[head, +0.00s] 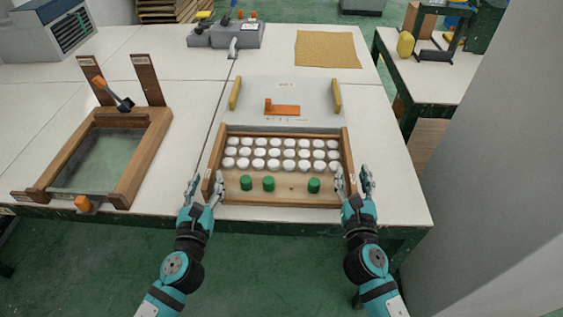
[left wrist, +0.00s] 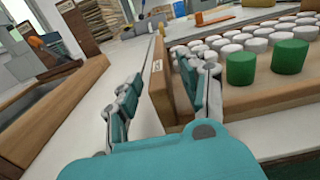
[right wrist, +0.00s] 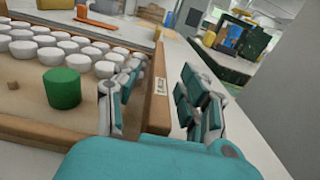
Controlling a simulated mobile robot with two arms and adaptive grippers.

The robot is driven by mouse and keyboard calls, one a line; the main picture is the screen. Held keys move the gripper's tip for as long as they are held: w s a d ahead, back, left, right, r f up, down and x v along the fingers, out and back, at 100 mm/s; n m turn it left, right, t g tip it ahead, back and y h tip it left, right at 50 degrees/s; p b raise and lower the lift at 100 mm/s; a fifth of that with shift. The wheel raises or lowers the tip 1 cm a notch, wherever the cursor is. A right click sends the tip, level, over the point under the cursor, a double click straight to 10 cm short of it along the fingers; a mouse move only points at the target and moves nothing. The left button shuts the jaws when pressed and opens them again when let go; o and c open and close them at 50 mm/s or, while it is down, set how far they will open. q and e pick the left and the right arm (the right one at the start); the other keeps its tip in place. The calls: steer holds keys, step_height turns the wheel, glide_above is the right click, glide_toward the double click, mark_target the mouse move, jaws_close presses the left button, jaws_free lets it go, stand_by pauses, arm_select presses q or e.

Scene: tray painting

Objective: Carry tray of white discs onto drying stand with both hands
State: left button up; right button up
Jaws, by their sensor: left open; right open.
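The wooden tray (head: 278,197) lies on the white table with rows of white discs (head: 281,153) and three green cylinders (head: 268,184) near its front. My left gripper (head: 204,188) is open at the tray's left wall; in the left wrist view its fingers (left wrist: 160,95) stand on either side of that wall (left wrist: 160,82). My right gripper (head: 353,182) is open at the right wall; in the right wrist view its fingers (right wrist: 155,95) stand on either side of that wall (right wrist: 157,105). I cannot tell whether the fingers touch the walls. Which thing is the drying stand is unclear.
A grey board with yellow side bars (head: 236,94) and an orange piece (head: 283,109) lies right behind the tray. A wooden frame with a glassy panel and two uprights (head: 147,160) stands at left. A yellow mat (head: 327,50) lies at the back.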

arm_select(q)
steer(key=shift+w, duration=0.6)
arm_select(e)
steer(key=shift+w, duration=0.6)
arm_select(q)
jaws_close()
arm_select(e)
jaws_close()
arm_select(q)
steer(key=shift+r, duration=0.1)
arm_select(e)
steer(key=shift+r, duration=0.1)
